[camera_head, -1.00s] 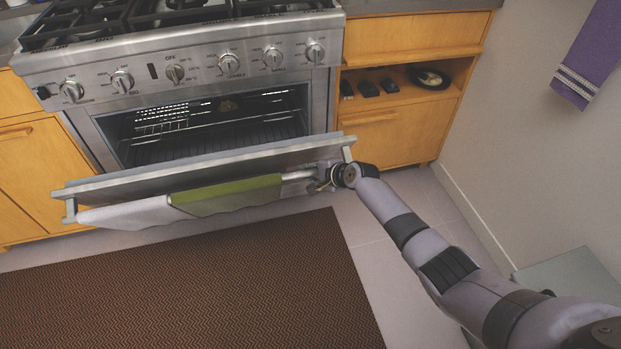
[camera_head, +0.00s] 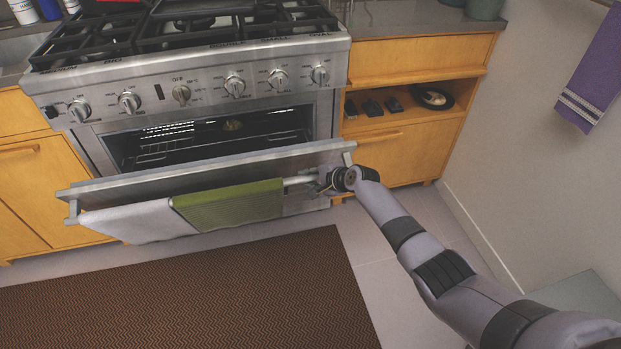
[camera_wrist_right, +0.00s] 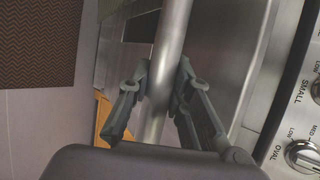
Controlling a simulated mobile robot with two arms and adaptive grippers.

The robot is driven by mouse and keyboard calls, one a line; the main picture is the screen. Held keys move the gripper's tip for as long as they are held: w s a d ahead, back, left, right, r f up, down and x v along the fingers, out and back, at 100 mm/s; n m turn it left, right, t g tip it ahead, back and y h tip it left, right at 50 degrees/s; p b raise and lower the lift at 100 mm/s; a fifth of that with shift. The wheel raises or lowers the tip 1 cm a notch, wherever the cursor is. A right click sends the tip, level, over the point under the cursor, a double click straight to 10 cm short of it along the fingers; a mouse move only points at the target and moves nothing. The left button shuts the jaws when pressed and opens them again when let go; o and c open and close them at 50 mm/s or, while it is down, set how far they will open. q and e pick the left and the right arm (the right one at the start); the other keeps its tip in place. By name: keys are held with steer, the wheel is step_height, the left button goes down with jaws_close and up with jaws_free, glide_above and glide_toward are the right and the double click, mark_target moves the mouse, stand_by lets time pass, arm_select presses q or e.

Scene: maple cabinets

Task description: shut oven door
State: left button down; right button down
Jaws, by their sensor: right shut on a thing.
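The oven door (camera_head: 130,187) of the steel range is partly open, tilted out at the top, with a dark gap into the oven cavity (camera_head: 205,140) above it. Its handle bar (camera_head: 298,181) carries a white towel (camera_head: 138,221) and a green towel (camera_head: 230,205). My right gripper (camera_head: 325,181) is at the right end of the handle. In the right wrist view the handle bar (camera_wrist_right: 171,40) passes between the fingers of my right gripper (camera_wrist_right: 160,88), which is shut on it. My left gripper is not in view.
A brown mat (camera_head: 190,295) lies on the floor in front of the oven. Maple cabinets (camera_head: 395,153) flank the range, with an open shelf (camera_head: 405,108) at the right. A wall with a purple towel (camera_head: 590,75) bounds the right side.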

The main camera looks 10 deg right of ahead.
steer(key=c, duration=1.4)
jaws_free()
steer(key=shift+r, duration=0.1)
steer(key=shift+c, duration=0.2)
steer(key=shift+s, duration=0.1)
steer(key=v, duration=1.2)
